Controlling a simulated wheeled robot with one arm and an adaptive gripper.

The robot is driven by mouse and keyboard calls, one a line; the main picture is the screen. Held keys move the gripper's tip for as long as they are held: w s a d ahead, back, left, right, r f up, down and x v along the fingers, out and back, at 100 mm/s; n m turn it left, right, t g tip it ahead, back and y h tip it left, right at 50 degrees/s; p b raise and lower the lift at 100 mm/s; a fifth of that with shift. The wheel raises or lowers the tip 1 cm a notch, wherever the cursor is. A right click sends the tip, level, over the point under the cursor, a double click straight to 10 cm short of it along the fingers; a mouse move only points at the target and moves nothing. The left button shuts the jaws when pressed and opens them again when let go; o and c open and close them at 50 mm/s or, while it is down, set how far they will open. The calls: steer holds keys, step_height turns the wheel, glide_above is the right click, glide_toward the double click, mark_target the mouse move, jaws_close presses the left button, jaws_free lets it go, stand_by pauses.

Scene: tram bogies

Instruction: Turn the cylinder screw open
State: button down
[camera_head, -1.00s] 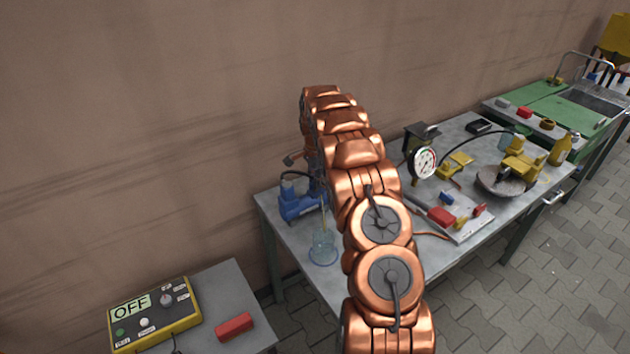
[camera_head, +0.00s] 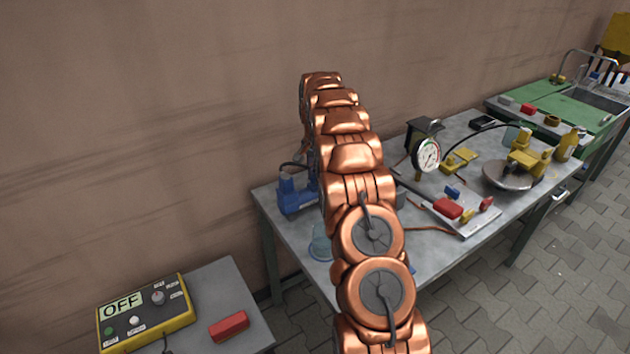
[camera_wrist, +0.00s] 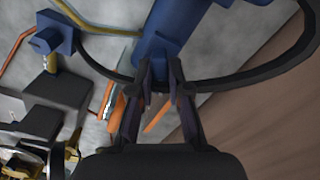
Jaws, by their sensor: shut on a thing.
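In the wrist view, my gripper (camera_wrist: 161,75) has its two dark fingers close together at the lower end of a blue cylinder body (camera_wrist: 162,38). The fingers are shut on a small part there, which appears to be the cylinder screw; the fingers mostly hide it. In the head view my copper arm reaches over the bench and hides my gripper. A blue device (camera_head: 293,194) stands on the bench just left of the arm, partly covered by it.
A black hose (camera_wrist: 240,82) curves past the fingers. The bench (camera_head: 285,240) bears a dial gauge (camera_head: 427,154), a tray (camera_head: 470,222) with coloured blocks, and a round metal plate (camera_head: 505,177). A yellow control box (camera_head: 147,313) reads OFF, beside a red block (camera_head: 229,326).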

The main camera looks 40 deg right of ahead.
steer(key=n+b, duration=0.3)
steer(key=n, duration=0.3)
steer(key=shift+f+b, duration=0.1)
steer(key=shift+b, duration=0.25)
steer(key=n+b, duration=0.1)
steer(key=n, duration=0.5)
steer(key=shift+w+r, duration=0.1)
steer(key=shift+r, duration=0.1)
steer(key=c, duration=1.1)
jaws_free()
steer(key=shift+r, duration=3.65)
